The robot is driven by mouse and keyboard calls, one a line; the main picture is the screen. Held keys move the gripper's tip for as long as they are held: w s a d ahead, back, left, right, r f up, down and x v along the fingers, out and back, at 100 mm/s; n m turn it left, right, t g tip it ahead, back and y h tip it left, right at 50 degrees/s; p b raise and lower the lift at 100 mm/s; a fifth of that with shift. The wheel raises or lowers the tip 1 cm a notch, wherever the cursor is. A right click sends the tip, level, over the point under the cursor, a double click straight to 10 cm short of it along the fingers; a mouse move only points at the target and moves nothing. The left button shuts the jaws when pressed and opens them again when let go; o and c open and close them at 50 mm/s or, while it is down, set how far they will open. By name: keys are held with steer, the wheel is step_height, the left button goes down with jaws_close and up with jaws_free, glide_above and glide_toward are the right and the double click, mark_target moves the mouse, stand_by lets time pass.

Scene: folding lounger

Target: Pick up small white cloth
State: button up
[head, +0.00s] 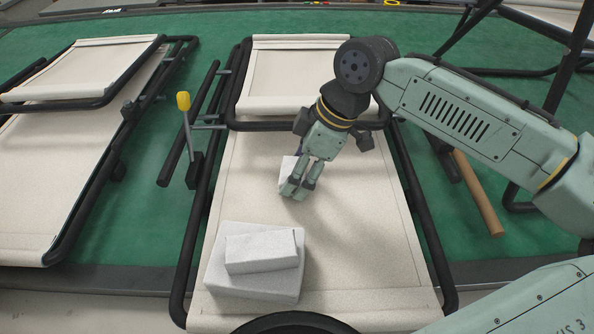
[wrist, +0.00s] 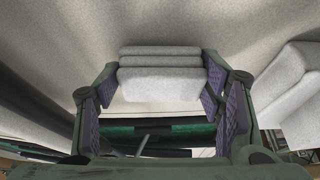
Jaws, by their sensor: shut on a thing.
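The small white cloth (wrist: 160,78) is a folded, layered bundle between the two fingertips in the wrist view. My gripper (head: 297,190) is shut on it, with a fingertip at each side of the bundle. In the head view, part of the white cloth (head: 286,172) shows beside and behind the fingers, over the middle of the central lounger (head: 340,235). The fingers hide the rest of it. I cannot tell whether the cloth touches the lounger fabric.
A yellow-handled lever (head: 184,103) stands at the lounger's left side. Another lounger (head: 50,150) is at left. The lounger fabric right of the blocks is clear.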

steer(key=shift+r, duration=0.4)
step_height(320, 180, up, 2)
steer(key=shift+s+d+r+b, duration=0.1)
steer(key=shift+b, duration=0.2)
steer(key=s+d, duration=0.3)
steer(key=s+d+r+b, duration=0.1)
steer(key=s+d, duration=0.3)
steer(key=s+d+b, duration=0.1)
steer(key=s+d, duration=0.2)
steer(key=s, duration=0.1)
steer(key=shift+s+d+r, duration=0.2)
steer(key=shift+s+d, duration=0.05)
steer(key=shift+d, duration=0.15)
steer(key=o, duration=0.5)
steer(key=c, duration=0.5)
steer(key=shift+o, duration=0.2)
steer(key=shift+d, duration=0.1)
